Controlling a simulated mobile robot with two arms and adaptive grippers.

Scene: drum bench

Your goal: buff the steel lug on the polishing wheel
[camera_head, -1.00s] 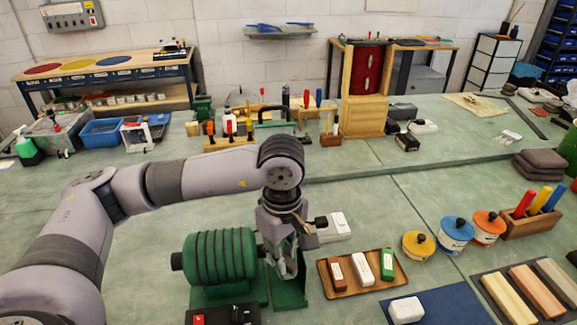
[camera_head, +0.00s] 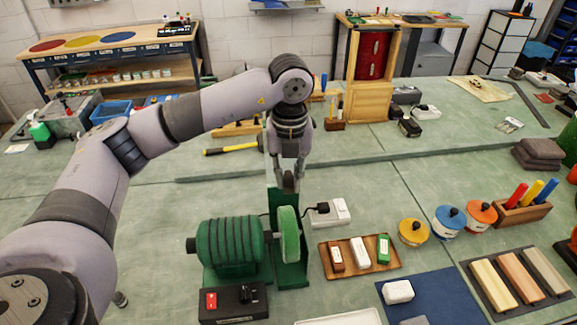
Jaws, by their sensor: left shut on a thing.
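The polishing wheel (camera_head: 289,235), pale green on its face, stands upright at the right end of the green ribbed motor (camera_head: 229,247). A dark switch box (camera_head: 233,302) with a red rocker sits in front of the motor. My left gripper (camera_head: 288,184) points down just behind and above the wheel, apart from it. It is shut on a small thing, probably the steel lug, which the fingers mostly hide. My right gripper is not in view.
Right of the wheel are a white plug block (camera_head: 328,213) and a wooden tray (camera_head: 325,264) with three bars. Lidded tins (camera_head: 413,232) stand farther right. A blue mat (camera_head: 440,305) holds a white block (camera_head: 397,292). A yellow-handled tool (camera_head: 230,149) lies behind.

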